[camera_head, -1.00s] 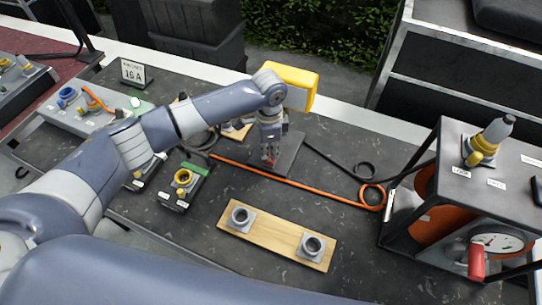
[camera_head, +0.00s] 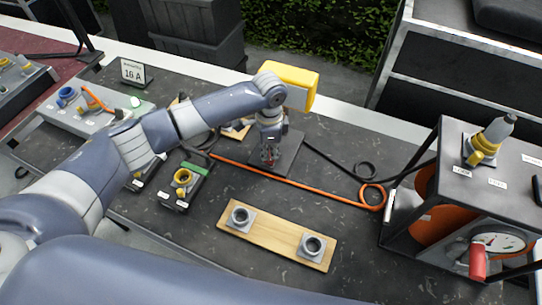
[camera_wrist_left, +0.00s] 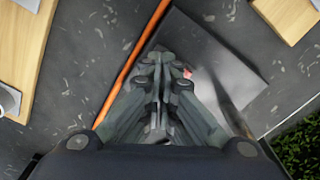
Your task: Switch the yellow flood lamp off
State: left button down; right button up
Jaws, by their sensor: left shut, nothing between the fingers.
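The yellow flood lamp (camera_head: 297,77) stands at the back of the dark table, partly hidden behind my left arm. Its pale face points to the right and front; I cannot tell whether it is lit. A flat dark grey plate (camera_head: 288,158) lies below it. My left gripper (camera_head: 269,160) points down over the plate's left part, shut and empty. In the left wrist view the closed fingertips (camera_wrist_left: 163,60) are over the plate (camera_wrist_left: 225,60), and a small red part (camera_wrist_left: 187,72) shows right beside them. I cannot tell whether they touch it. My right gripper is not in view.
An orange cable (camera_head: 310,187) runs past the plate to a coil. A wooden board with two sockets (camera_head: 265,242) lies in front. A socket box (camera_head: 183,185) stands left, a cable reel frame (camera_head: 440,150) right. A small sign (camera_head: 133,72) stands at the back left.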

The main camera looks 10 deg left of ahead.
pick_arm(q)
jog(key=shift+f+b, duration=0.35)
jog(key=shift+f, duration=0.55)
jog(key=shift+s+r, duration=0.1)
jog(key=shift+s, duration=0.05)
notch_tip(320, 180, up, 7)
jog(key=p, duration=0.7)
jog(key=shift+p, duration=0.35)
dwell(0.3)
